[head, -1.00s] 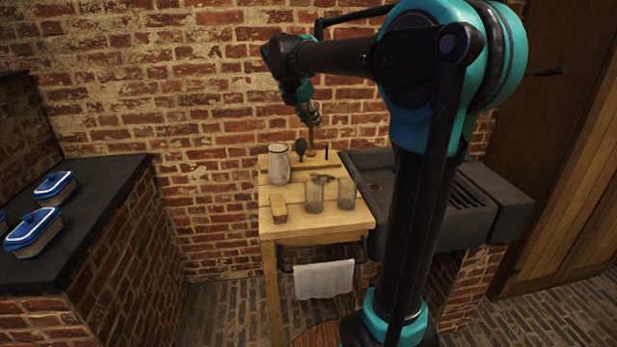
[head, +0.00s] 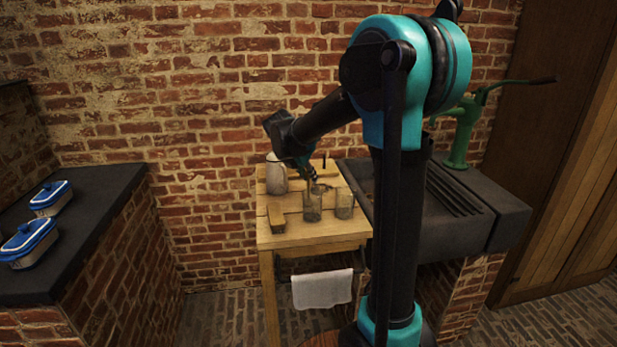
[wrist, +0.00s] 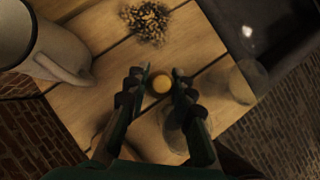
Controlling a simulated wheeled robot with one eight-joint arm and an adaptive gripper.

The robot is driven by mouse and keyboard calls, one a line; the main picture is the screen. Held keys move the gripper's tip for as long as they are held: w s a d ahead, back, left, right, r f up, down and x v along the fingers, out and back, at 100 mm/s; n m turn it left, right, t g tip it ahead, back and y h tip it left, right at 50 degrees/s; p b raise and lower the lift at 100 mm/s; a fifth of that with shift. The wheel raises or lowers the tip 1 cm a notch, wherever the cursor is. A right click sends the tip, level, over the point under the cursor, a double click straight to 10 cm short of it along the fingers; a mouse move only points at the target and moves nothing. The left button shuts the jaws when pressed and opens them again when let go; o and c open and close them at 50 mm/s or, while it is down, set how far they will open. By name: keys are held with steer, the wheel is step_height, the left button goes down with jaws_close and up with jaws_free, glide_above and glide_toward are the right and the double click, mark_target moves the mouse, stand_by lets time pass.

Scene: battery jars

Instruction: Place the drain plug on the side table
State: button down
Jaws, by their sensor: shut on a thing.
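My gripper (wrist: 160,80) is shut on a round, tan thing, seen end-on between the fingertips in the wrist view; I take it to be the drain plug (wrist: 161,84). Its lower part is hidden. In the head view my gripper (head: 312,174) is low over the wooden side table (head: 292,234), just behind the glass jars, and the plug is too small to make out. The table's boards (wrist: 120,75) lie below the gripper in the wrist view. I cannot tell whether the plug touches them.
A pale jug (head: 276,176) stands at the table's back left, also left in the wrist view (wrist: 50,55). Two glass jars (head: 312,206) (head: 345,204) and a brush (head: 276,217) are in front. A dark sink (head: 490,215) adjoins on the right. A bristly clump (wrist: 147,22) lies beyond the gripper.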

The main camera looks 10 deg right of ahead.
steer(key=shift+f, duration=0.15)
steer(key=c, duration=1.3)
jaws_free()
steer(key=shift+f, duration=0.1)
steer(key=v, duration=1.2)
